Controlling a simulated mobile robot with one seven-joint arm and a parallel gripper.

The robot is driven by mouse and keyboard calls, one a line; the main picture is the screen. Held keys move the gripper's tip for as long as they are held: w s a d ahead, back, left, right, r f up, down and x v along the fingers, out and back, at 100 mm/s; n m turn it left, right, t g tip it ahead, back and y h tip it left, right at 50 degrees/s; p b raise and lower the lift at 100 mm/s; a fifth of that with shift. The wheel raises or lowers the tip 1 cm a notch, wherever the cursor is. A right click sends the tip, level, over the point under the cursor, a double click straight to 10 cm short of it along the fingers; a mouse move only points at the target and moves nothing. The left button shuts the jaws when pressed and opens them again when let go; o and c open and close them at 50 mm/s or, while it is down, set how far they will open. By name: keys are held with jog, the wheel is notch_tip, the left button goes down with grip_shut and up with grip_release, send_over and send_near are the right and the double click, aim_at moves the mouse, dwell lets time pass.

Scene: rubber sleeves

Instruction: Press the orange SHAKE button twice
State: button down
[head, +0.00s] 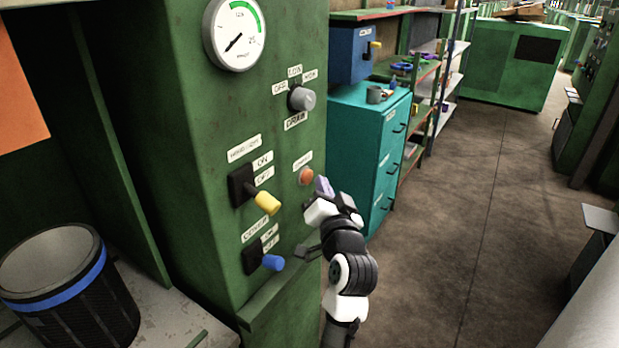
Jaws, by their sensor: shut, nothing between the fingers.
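The orange button (306,176) sits on the green machine panel in the head view, under a small white label (303,161) whose lettering is too small to read surely. My gripper (324,186) is just right of the button and slightly below it. Its fingers are shut with nothing between them. A gap seems to show between the fingertips and the button, but I cannot tell the depth surely. The button itself is not covered.
Close by on the panel are a grey DRAIN knob (302,98), a yellow-handled switch (267,202) and a blue-handled switch (273,262). A gauge (234,33) is above. A black bin (72,290) stands left. Teal drawers (350,125) stand behind my arm; the floor (470,230) at right is clear.

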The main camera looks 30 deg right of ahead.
jog(key=shift+w+a, duration=0.15)
jog(key=shift+w, duration=0.2)
jog(key=shift+w+a, duration=0.15)
jog(key=shift+w, duration=0.2)
dwell(0.6)
jog(key=shift+s, duration=0.15)
jog(key=shift+s+d, duration=0.3)
jog(key=shift+s, duration=0.3)
jog(key=shift+s+d, duration=0.3)
jog(key=shift+s, duration=0.45)
jog(key=shift+s+d, duration=0.35)
jog(key=shift+s, duration=0.45)
jog(key=shift+s+d, duration=0.3)
jog(key=shift+s, duration=0.45)
jog(key=shift+s, duration=0.1)
dwell(0.9)
jog(key=s, duration=0.1)
jog(key=s+d+b, duration=0.1)
jog(key=s, duration=0.1)
jog(key=shift+s+d, duration=0.15)
jog(key=shift+d, duration=0.05)
